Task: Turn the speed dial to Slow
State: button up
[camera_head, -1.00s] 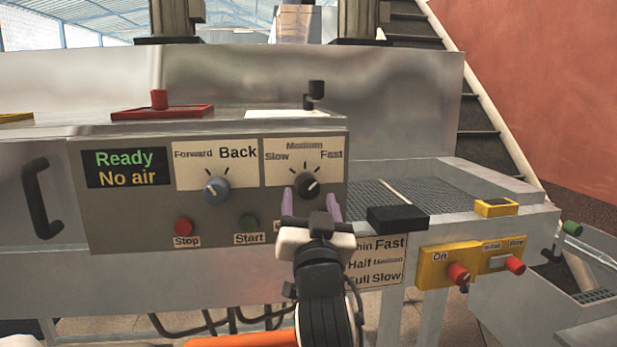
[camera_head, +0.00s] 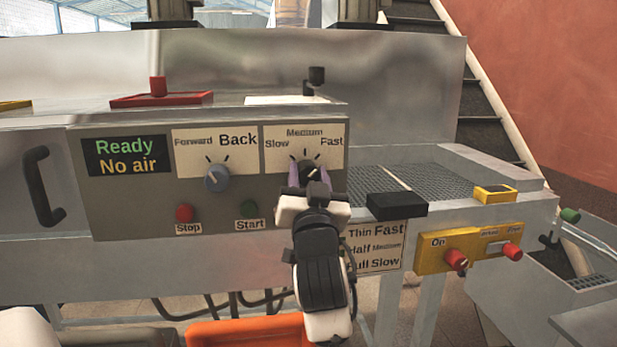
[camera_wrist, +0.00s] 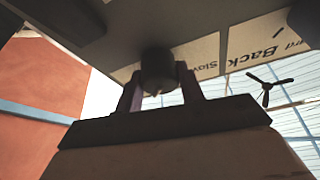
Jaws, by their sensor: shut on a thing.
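The speed dial (camera_head: 309,168) is a dark knob under the plate (camera_head: 279,160) marked Slow, Medium and Fast on the grey control panel. My gripper (camera_head: 309,177) is at the dial, with its purple fingers on either side of it. In the wrist view the dark knob (camera_wrist: 158,72) sits between the two fingers of my gripper (camera_wrist: 160,88), which are shut on it. The fingers and wrist hide part of the dial in the head view, and I cannot clearly tell where its pointer stands.
Left of the speed dial is a blue-grey Forward/Back knob (camera_head: 217,178). Below are a red Stop button (camera_head: 184,213) and a green Start button (camera_head: 249,208). A black block (camera_head: 396,206) juts out at right, near a yellow switch box (camera_head: 470,249).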

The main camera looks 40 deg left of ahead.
jog(key=shift+n, duration=0.3)
jog(key=n+g+y, duration=0.1)
jog(key=n, duration=0.2)
jog(key=n+g+y+b, duration=0.1)
jog(key=n, duration=0.2)
jog(key=shift+w+d+f+g, duration=0.1)
jog(key=shift+g, duration=0.2)
jog(key=n+g, duration=0.1)
jog(key=n, duration=0.2)
jog(key=n+g+y+b, duration=0.1)
jog(key=n+g, duration=0.1)
jog(key=n, duration=0.1)
jog(key=shift+n, duration=0.4)
jog(key=n+g, duration=0.1)
jog(key=n, duration=0.1)
jog(key=n+g+b, duration=0.1)
jog(key=n, duration=0.2)
jog(key=shift+n+g, duration=0.3)
jog(key=shift+g, duration=0.1)
jog(key=shift+n+g+h, duration=0.4)
jog(key=shift+n+g, duration=0.4)
jog(key=shift+n, duration=1.4)
jog(key=o, duration=1)
